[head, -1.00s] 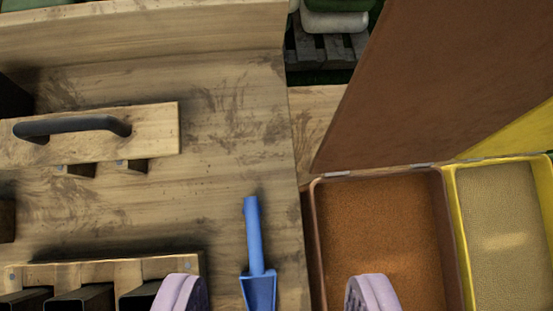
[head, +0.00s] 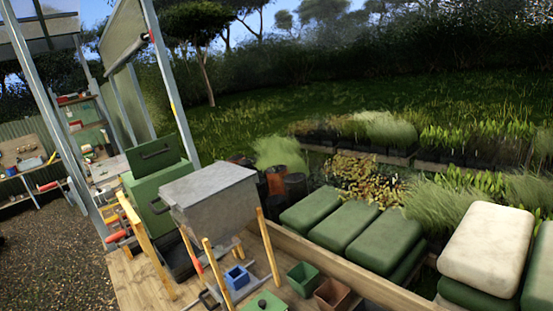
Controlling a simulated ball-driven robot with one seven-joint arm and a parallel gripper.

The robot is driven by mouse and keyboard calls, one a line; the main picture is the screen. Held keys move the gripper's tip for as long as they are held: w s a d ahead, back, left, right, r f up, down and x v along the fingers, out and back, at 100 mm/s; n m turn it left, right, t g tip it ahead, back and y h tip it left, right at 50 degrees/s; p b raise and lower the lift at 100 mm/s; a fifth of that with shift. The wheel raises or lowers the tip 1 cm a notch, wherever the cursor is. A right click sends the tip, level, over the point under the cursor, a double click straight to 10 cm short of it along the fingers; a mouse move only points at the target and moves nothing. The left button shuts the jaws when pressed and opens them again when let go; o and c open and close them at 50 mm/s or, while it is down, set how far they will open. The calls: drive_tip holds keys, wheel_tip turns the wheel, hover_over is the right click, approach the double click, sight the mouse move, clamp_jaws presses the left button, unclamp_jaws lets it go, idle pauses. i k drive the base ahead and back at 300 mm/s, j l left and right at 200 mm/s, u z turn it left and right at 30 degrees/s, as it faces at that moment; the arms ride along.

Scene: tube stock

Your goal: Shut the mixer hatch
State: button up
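I cannot tell for certain which of these is the mixer. My gripper is out of view.
The wooden bench (head: 130,282) holds upright wooden posts, a blue pot (head: 236,278), a green pot (head: 304,279) and a brown pot (head: 332,294). Gravel (head: 50,240) is open at the left.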

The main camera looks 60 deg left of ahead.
sight(157, 159)
drive_tip(key=u, duration=2.4)
drive_tip(key=i+j+z, duration=0.1)
drive_tip(key=z, duration=0.25)
drive_tip(key=i+j+z, duration=0.1)
drive_tip(key=z, duration=0.25)
drive_tip(key=j+z, duration=0.1)
drive_tip(key=z, duration=0.2)
drive_tip(key=i+j+z, duration=0.15)
drive_tip(key=j, duration=0.35)
drive_tip(key=i+j+z, duration=0.2)
drive_tip(key=j, duration=0.35)
drive_tip(key=i+j+z, duration=0.15)
drive_tip(key=j, duration=0.35)
drive_tip(key=j+z, duration=0.15)
drive_tip(key=j, duration=0.9)
drive_tip(key=i+j, duration=0.1)
drive_tip(key=j, duration=0.4)
